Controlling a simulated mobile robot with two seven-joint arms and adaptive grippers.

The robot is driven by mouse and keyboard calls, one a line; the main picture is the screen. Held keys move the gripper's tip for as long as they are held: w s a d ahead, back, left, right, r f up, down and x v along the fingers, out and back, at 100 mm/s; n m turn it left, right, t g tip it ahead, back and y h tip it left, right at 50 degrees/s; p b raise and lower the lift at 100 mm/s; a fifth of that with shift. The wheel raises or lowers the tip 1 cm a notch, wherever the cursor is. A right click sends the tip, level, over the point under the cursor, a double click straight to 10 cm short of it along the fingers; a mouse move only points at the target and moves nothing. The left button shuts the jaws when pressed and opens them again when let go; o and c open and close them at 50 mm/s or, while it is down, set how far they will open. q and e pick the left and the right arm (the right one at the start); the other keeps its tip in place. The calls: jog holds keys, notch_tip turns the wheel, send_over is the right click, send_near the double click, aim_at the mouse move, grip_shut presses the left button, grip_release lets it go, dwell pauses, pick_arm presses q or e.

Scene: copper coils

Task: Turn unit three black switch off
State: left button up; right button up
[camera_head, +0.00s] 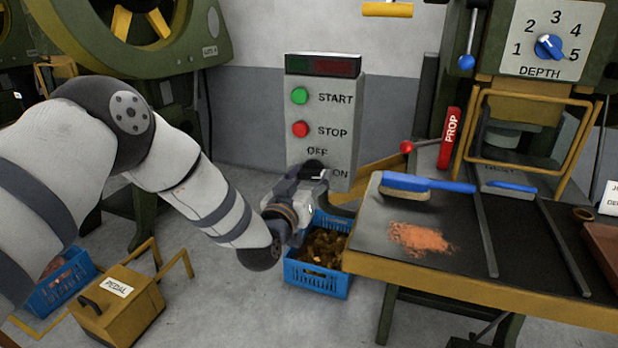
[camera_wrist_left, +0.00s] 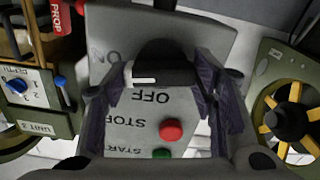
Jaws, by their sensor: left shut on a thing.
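The grey control panel (camera_head: 345,108) has a green START button (camera_head: 300,95), a red STOP button (camera_head: 300,129) and OFF and ON marks. My left gripper (camera_head: 316,178) is at its lower part and largely hides the black switch (camera_head: 313,165). In the left wrist view, where the panel appears upside down, the black switch (camera_wrist_left: 168,62) sits between the fingers of my left gripper (camera_wrist_left: 166,78), which is shut on it. A white mark shows on the switch's left side in that view; I cannot tell its exact setting. My right gripper is not in view.
A UNIT 3 label (camera_wrist_left: 38,127) shows on the machine with the depth dial. A blue crate of copper-coloured pieces (camera_head: 318,278) stands below my left gripper. A worktable (camera_head: 470,290) with a blue brush (camera_head: 425,184) is at right. A yellow pedal box (camera_head: 118,305) is at lower left.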

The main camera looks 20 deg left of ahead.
pick_arm(q)
jog(key=n, duration=0.4)
jog(key=shift+n, duration=0.3)
jog(key=n, duration=0.3)
jog(key=shift+n, duration=0.3)
jog(key=n, duration=0.3)
jog(key=shift+f+n, duration=0.1)
jog(key=shift+n, duration=0.2)
jog(key=shift+n+b, duration=0.65)
jog(key=shift+n, duration=1.35)
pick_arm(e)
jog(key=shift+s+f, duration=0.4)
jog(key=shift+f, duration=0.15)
pick_arm(q)
jog(key=o, duration=1.1)
jog(key=shift+o, duration=0.2)
jog(key=s, duration=1.2)
jog(key=shift+a, duration=0.25)
